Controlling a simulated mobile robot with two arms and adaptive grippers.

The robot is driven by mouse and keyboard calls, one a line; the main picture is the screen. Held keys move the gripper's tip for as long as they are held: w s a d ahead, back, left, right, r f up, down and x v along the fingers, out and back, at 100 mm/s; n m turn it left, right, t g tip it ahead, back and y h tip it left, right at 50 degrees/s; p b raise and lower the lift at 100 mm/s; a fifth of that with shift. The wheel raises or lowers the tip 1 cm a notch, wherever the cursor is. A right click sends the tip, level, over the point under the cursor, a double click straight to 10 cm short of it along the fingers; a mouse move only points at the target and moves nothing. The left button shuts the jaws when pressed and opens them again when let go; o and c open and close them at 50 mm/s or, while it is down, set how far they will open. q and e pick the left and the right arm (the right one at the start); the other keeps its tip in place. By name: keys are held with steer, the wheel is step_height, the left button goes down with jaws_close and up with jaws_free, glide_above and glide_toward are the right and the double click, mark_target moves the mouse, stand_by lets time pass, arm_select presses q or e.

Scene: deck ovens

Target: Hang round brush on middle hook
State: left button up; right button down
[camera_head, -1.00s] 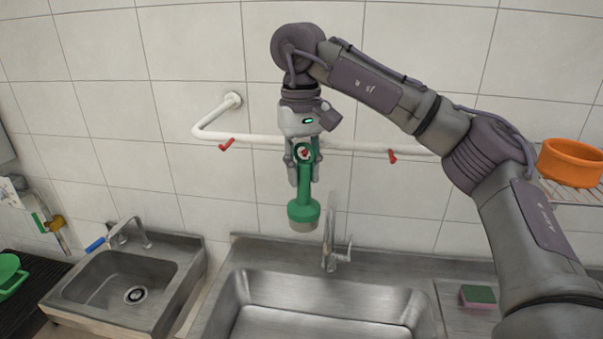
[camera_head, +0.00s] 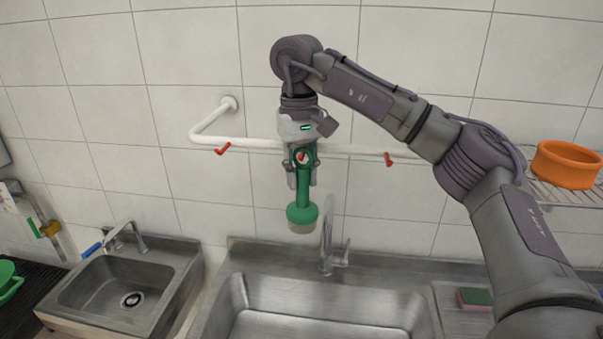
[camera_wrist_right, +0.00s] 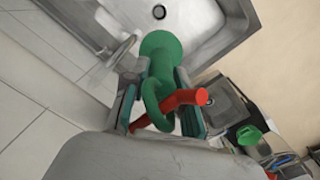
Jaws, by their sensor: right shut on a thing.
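The green round brush (camera_head: 302,213) hangs head-down from my right gripper (camera_head: 303,174), which is shut on its handle. The pale bristles point toward the large sink. The loop at the top of the handle frames the red middle hook (camera_head: 301,157). In the right wrist view, the red hook (camera_wrist_right: 181,100) crosses the opening of the green loop (camera_wrist_right: 151,98) and appears to pass through it, between the fingers (camera_wrist_right: 157,112). Whether the loop rests on the hook cannot be told. My left gripper is not in view.
The white rail (camera_head: 262,143) on the tiled wall also carries a left red hook (camera_head: 222,148) and a right red hook (camera_head: 388,159). Below are a faucet (camera_head: 327,245), a large sink (camera_head: 320,299) and a small sink (camera_head: 128,285). An orange bowl (camera_head: 566,166) sits on a rack at right.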

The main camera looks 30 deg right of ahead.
steer(key=c, duration=0.8)
jaws_free()
